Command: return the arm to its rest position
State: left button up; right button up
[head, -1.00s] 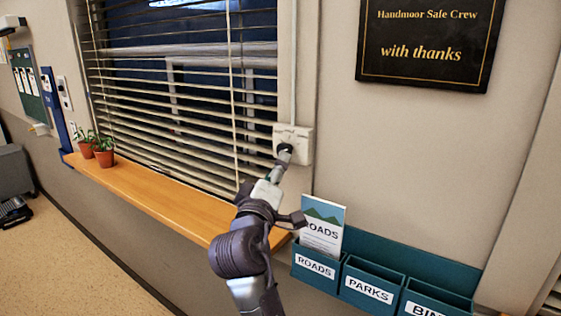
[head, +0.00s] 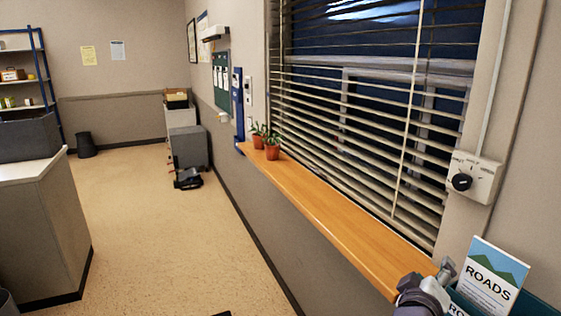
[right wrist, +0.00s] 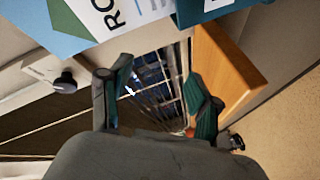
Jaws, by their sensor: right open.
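My right gripper (head: 432,282) shows at the bottom right of the head view, low beside the end of the wooden window sill (head: 335,215) and in front of the leaflet holder (head: 537,307). In the right wrist view its two fingers (right wrist: 158,100) stand apart with nothing between them. The white control box with a black knob (head: 462,181) is on the wall above it, and the gripper is clear of it. The box also shows at the left of the right wrist view (right wrist: 48,72). My left gripper is not in view.
A ROADS leaflet (head: 490,278) stands in the holder, close to the gripper. Two potted plants (head: 272,148) stand on the far end of the sill, below the blinds (head: 350,130). A counter (head: 40,220) is at the left. The floor (head: 165,240) between is mostly clear.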

jog(key=s+a+f+g+y, duration=0.25)
jog(key=s+f, duration=0.25)
jog(key=f, duration=0.3)
jog(key=s+a+f+g+y, duration=0.1)
jog(key=s+f+y, duration=0.2)
jog(key=s+f, duration=0.35)
jog(key=s+a+f+m+g+y, duration=0.1)
jog(key=s+a+f+g+y, duration=0.2)
jog(key=s+f, duration=0.4)
jog(key=s+a+f+g+y, duration=0.25)
jog(key=s+a+f, duration=0.2)
jog(key=s, duration=0.45)
notch_tip(320, 180, down, 26)
jog(key=g, duration=0.1)
jog(key=s+d+f+g, duration=0.1)
jog(key=s+d+f, duration=0.2)
jog(key=s+f, duration=1.3)
jog(key=shift+s+f+g+h, duration=0.3)
jog(key=shift+s+h, duration=0.1)
jog(key=shift+s, duration=0.5)
